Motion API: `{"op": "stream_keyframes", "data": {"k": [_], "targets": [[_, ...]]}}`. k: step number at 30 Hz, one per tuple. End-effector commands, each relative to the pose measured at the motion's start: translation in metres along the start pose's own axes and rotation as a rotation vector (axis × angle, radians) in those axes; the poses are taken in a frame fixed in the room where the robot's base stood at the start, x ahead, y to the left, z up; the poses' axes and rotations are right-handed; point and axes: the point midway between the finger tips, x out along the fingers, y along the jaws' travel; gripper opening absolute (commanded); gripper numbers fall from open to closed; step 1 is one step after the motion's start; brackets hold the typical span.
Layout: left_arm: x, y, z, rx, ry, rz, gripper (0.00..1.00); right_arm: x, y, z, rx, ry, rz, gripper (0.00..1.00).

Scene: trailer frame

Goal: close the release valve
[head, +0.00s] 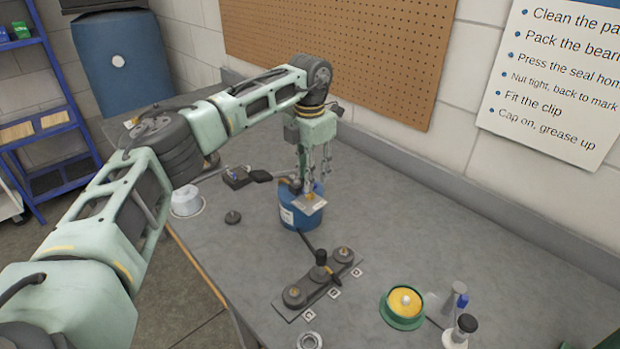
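My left gripper (315,180) points down over a blue cylindrical can (297,217) with a white label. Its two fingers stand apart, with no object clearly held between them. A small pale plate with a yellow spot (311,203) shows at the fingertips, on or just above the can; I cannot tell if they touch it. I cannot tell for certain which part is the release valve. A dark strip (312,293) with several round knobs and a black lever (322,262) lies in front of the can. The fingers partly hide the can's top. My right gripper is out of view.
A green-rimmed yellow dish (403,303) and small bottles (465,330) stand at the front right. The bench (430,230) is clear right of the can.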

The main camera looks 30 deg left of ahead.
Motion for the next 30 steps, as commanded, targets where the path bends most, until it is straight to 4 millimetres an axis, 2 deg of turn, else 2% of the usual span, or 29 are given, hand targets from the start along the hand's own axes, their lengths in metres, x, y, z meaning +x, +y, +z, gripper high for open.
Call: {"op": "stream_keyframes", "data": {"k": [6, 16, 26, 30], "targets": [[0.024, 0.0, 0.0, 0.0, 0.002, 0.0, 0.3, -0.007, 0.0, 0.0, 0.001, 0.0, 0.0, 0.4], [0.028, 0.0, 0.0, 0.0, -0.001, 0.0, 0.3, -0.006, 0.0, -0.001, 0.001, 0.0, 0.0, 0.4], [0.028, 0.0, 0.0, 0.0, 0.0, 0.0, 0.01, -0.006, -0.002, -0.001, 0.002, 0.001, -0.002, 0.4], [0.027, 0.0, 0.0, 0.0, -0.001, 0.0, 0.0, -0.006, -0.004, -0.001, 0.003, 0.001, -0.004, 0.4]]}}
